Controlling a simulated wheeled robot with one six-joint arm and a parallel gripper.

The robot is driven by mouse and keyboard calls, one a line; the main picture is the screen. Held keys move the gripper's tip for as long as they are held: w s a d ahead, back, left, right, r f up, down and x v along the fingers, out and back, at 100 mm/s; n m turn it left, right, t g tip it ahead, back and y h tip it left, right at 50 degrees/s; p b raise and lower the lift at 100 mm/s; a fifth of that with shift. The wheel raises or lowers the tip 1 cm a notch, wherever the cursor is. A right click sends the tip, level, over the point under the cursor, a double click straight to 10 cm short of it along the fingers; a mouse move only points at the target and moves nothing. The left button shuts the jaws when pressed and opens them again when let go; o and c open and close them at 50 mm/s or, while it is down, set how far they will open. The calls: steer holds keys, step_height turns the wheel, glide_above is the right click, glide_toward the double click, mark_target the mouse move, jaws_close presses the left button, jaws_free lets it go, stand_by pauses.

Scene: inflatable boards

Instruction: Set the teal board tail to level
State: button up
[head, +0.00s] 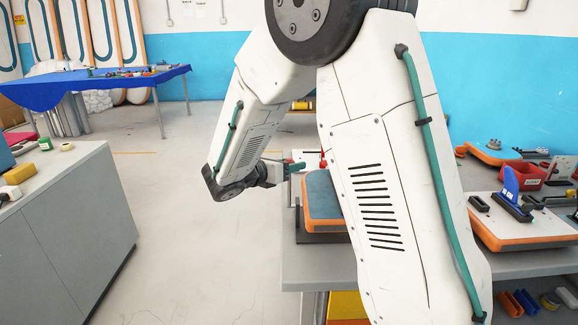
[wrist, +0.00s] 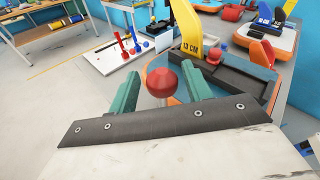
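The teal board (head: 320,192) has an orange edge and lies on the grey bench in the head view. My arm hides its right part. My gripper (head: 296,167) is at the board's upper left. In the wrist view, a red ball knob (wrist: 163,82) on a short grey stem stands between the two teal fingers of my gripper (wrist: 160,88). A gap shows on the left side of the knob, and the fingers look spread. A yellow gauge marked 13 CM (wrist: 187,28) stands beyond it, beside a black frame (wrist: 235,75). The tail's angle is unclear.
Another orange-edged board (head: 500,236) with a blue fin (head: 511,185) lies on the bench at right, near a red bin (head: 528,177). A grey cabinet (head: 75,225) stands at left, and a blue-covered table (head: 100,85) behind. The floor between is clear.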

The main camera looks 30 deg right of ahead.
steer(key=v, duration=0.8)
stand_by(0.4)
